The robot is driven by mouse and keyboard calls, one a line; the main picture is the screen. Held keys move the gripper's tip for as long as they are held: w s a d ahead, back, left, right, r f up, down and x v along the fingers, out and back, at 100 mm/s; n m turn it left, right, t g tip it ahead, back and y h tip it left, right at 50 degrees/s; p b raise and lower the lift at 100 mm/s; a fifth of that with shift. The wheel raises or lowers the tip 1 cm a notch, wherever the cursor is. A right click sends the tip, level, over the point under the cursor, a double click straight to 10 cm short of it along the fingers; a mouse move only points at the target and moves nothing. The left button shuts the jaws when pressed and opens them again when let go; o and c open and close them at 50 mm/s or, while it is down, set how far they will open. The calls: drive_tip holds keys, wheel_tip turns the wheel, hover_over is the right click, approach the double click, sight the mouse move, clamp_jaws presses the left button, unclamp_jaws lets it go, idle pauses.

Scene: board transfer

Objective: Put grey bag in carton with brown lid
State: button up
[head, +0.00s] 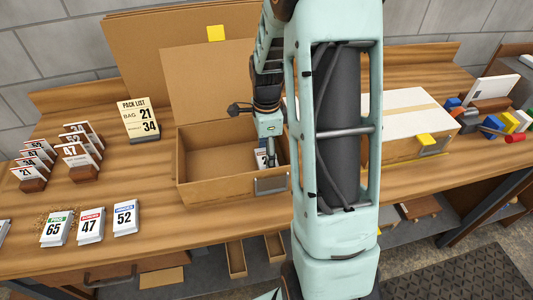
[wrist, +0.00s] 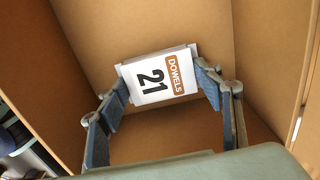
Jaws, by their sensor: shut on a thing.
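The open carton (head: 215,190) has plain brown walls and a raised brown lid (head: 205,80). My gripper (head: 267,160) reaches down inside it at the right side. In the wrist view my gripper (wrist: 162,88) is shut on a pale bag (wrist: 150,92) with a white face, a brown DOWELS label and the number 21. The bag also shows partly in the head view (head: 261,158), within the carton's walls. Brown cardboard surrounds it in the wrist view. I cannot tell whether the bag touches the carton floor.
A second carton (head: 405,148) with a whitish top stands right, partly behind my arm. Several numbered packs (head: 90,225) lie front left, and others stand in racks (head: 84,172). Coloured blocks (head: 508,122) lie far right.

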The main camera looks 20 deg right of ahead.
drive_tip(key=shift+f, duration=0.1)
drive_tip(key=o, duration=0.7)
drive_tip(key=shift+f, duration=0.1)
drive_tip(key=o, duration=0.5)
wheel_tip(320, 180, up, 12)
drive_tip(key=shift+r, duration=0.25)
